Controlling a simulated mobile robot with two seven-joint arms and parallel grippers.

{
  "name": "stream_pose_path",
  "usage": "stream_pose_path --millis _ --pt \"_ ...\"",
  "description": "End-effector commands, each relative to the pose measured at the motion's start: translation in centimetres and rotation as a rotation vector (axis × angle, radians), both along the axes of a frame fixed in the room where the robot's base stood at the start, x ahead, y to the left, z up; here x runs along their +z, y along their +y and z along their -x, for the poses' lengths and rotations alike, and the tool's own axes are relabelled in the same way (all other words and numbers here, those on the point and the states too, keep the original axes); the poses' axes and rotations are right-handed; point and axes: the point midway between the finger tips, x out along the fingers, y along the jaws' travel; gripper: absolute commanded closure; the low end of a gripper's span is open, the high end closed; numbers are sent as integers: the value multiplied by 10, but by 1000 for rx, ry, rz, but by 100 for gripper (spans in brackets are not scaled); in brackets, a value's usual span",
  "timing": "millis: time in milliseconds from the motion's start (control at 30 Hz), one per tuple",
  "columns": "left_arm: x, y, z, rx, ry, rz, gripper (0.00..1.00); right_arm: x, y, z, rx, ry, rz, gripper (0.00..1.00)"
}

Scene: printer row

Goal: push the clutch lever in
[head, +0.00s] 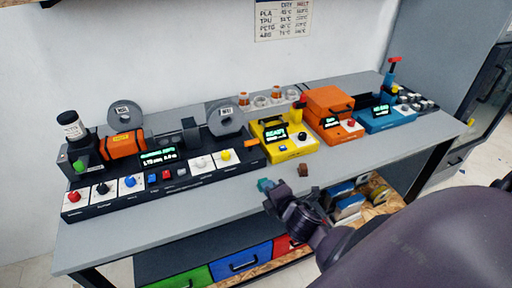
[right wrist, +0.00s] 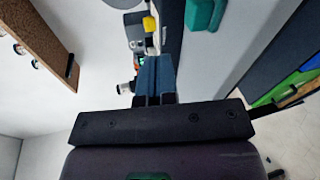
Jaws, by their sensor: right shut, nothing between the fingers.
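I cannot tell for sure which part is the clutch lever; the small labels are unreadable. The long black machine (head: 160,178) at the left of the bench carries knobs, buttons, an orange cylinder (head: 124,145) and a green knob (head: 79,167) at its left end. My right gripper (head: 272,190) is over the front edge of the bench, in front of the machines and apart from them. In the right wrist view its blue fingers (right wrist: 155,74) are together and empty. My left gripper is not in view.
A yellow unit (head: 285,146), an orange unit (head: 331,104) and a blue unit (head: 386,117) stand to the right on the grey bench (head: 180,212). Coloured drawers (head: 240,262) are below. The bench's front left strip is clear.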

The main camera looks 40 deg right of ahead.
Motion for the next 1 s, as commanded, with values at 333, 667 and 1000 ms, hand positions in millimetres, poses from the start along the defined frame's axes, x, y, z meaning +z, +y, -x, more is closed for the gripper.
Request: stream_pose_path --millis 333,667,1000 --pt "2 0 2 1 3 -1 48 16 -17 -7 91 56 710 100" --pt "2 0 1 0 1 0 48 20 -23 -7 154 143 1238 100" --pt "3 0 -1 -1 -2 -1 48 20 -23 -7 184 179 1394 100"
